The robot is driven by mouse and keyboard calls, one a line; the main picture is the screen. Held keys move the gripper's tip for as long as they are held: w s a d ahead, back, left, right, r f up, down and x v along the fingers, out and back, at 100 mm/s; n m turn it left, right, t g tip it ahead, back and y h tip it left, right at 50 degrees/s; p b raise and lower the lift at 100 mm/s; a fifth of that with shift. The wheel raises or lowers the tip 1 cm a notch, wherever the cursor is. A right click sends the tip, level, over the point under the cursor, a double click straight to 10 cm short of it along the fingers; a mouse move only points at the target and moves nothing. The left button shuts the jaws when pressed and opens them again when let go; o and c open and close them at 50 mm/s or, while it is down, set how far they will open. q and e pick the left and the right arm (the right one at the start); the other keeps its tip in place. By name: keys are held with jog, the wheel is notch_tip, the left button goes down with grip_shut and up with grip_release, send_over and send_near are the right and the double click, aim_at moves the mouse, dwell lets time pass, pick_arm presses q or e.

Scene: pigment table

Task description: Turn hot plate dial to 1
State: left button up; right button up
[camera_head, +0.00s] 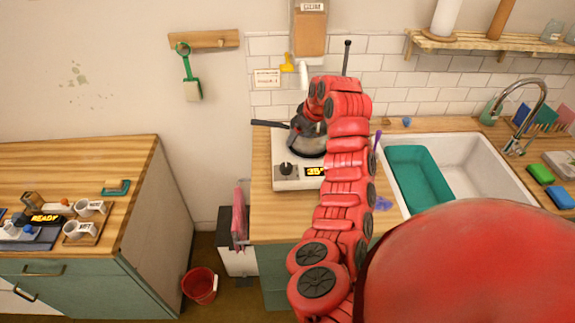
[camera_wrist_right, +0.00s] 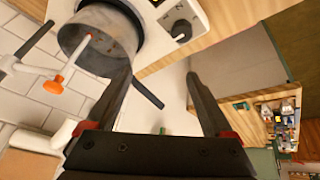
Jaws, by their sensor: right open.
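The white hot plate (camera_head: 283,184) stands on the wooden counter, with a dark dial (camera_head: 287,169) at its front left and a lit yellow display beside it. The dial (camera_wrist_right: 182,28) also shows in the right wrist view, beyond the fingertips and to the upper right. A metal pot (camera_head: 307,147) with a black handle sits on the hot plate. My right gripper (camera_wrist_right: 160,78) is open, and nothing shows held between its fingers. One finger is near the pot (camera_wrist_right: 95,45) in that view; I cannot tell whether they touch. My right arm covers part of the hot plate and pot.
The pot's black handle (camera_head: 268,123) sticks out to the left. A white sink (camera_head: 462,155) with a teal basin (camera_head: 420,178) lies to the right. A red bucket (camera_head: 200,285) stands on the floor between the counters. The counter left of the hot plate is narrow.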

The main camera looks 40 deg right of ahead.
jog(key=s+a+r+y, duration=0.1)
jog(key=s+r, duration=0.1)
jog(key=s, duration=0.1)
jog(key=g, duration=0.1)
send_near(287, 166)
jog(key=x, duration=0.8)
jog(key=shift+w+a+f, duration=0.1)
jog(key=shift+w+f, duration=0.05)
jog(key=shift+f, duration=0.35)
jog(key=shift+p, duration=0.3)
jog(key=c, duration=1.4)
